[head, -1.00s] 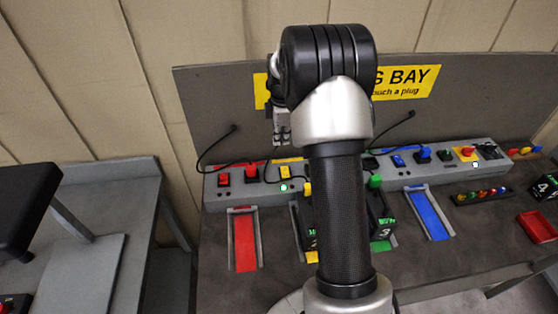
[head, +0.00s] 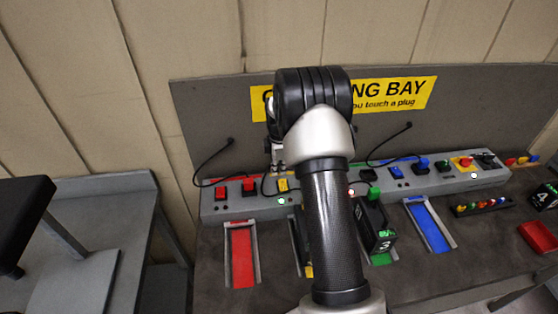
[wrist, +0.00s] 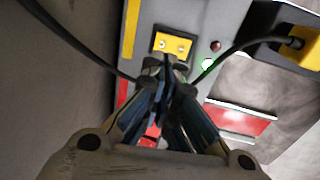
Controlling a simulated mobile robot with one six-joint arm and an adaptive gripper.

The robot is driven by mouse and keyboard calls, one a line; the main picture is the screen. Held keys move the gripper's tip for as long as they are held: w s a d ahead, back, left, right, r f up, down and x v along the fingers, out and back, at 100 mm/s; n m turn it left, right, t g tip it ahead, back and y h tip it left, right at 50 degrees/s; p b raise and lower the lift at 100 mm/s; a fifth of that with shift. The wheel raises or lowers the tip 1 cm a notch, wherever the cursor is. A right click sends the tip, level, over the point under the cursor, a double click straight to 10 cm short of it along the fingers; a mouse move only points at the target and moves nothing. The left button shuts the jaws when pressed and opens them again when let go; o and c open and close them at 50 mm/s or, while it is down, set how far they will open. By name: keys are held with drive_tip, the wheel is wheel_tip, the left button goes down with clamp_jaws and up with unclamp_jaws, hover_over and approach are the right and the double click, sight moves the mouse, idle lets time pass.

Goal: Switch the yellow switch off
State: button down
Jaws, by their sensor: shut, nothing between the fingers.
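The yellow switch (head: 283,185) is on the grey power strip, left of my forearm in the head view. In the wrist view the yellow switch (wrist: 172,44) is a yellow square in a dark frame with two pale dots. My gripper (wrist: 168,68) is shut and empty, with its fingertips just below the switch in that picture. In the head view my gripper (head: 277,163) is partly hidden behind my wrist, above the strip. I cannot tell whether the fingertips touch the switch. A lit green lamp (wrist: 207,65) is close by.
A red switch (head: 220,193) and a red plug (head: 249,187) are to the left on the strip. A yellow plug (wrist: 298,42) with a black cable shows at the wrist view's right. Black cables pass beside my fingers. Blue parts (head: 395,171) lie farther right.

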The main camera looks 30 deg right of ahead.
sight(279, 182)
drive_tip(key=f, duration=0.5)
drive_tip(key=shift+w+d+b, duration=0.15)
drive_tip(key=shift+w+b, duration=0.15)
drive_tip(key=shift+b, duration=0.05)
drive_tip(key=shift+w+f+b, duration=0.1)
drive_tip(key=shift+f+b, duration=0.35)
drive_tip(key=shift+f, duration=0.1)
drive_tip(key=shift+r, duration=0.1)
drive_tip(key=shift+s, duration=0.2)
